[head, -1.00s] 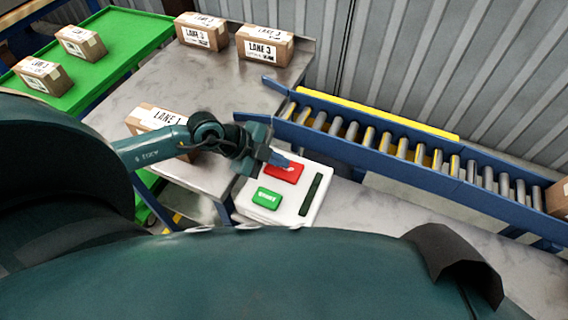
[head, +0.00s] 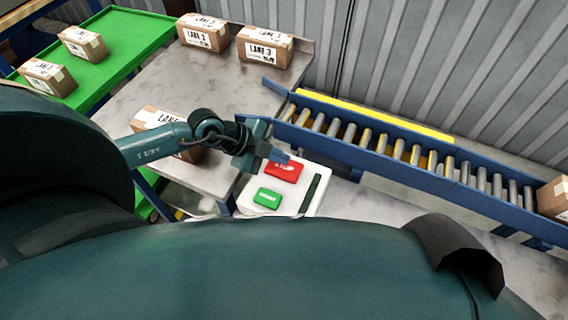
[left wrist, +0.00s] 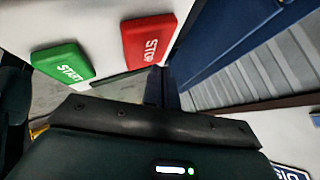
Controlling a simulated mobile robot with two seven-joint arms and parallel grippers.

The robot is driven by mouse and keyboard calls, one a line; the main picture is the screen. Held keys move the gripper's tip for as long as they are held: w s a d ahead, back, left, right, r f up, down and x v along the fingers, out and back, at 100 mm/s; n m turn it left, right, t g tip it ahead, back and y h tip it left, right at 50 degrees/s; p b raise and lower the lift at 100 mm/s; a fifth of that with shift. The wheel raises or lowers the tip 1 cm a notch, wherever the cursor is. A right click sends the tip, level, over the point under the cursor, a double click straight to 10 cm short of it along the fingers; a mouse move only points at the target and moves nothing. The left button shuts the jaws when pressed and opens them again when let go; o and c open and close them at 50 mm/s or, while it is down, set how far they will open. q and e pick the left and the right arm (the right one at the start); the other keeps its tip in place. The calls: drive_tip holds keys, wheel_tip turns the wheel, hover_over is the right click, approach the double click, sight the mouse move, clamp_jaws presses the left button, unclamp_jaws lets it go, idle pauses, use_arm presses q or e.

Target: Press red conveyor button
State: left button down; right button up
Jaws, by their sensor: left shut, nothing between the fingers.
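The red button (head: 284,171) sits on a white control panel (head: 296,203), and the left wrist view shows it marked STOP (left wrist: 149,39). The green button (head: 267,197) is beside it, marked START in the left wrist view (left wrist: 63,62). My left gripper (head: 279,156) is shut and empty, its tip at the far edge of the red button in the head view. In the left wrist view a gap shows between the gripper (left wrist: 160,88) and the red button's face. I cannot tell whether they touch. My right gripper is not in view.
A blue roller conveyor (head: 400,150) runs right behind the panel, with a carton (head: 554,196) at its end. Cartons (head: 203,32) stand on the metal table (head: 150,82), one partly behind my left arm. A green surface (head: 110,40) holds two more cartons.

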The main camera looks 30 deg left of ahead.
use_arm(q)
wheel_tip(320, 180, up, 3)
drive_tip(key=p, duration=0.2)
drive_tip(key=shift+f+p, duration=0.2)
drive_tip(key=shift+p, duration=0.1)
drive_tip(key=shift+r+p, duration=0.35)
drive_tip(key=shift+r, duration=0.75)
drive_tip(key=shift+a, duration=0.1)
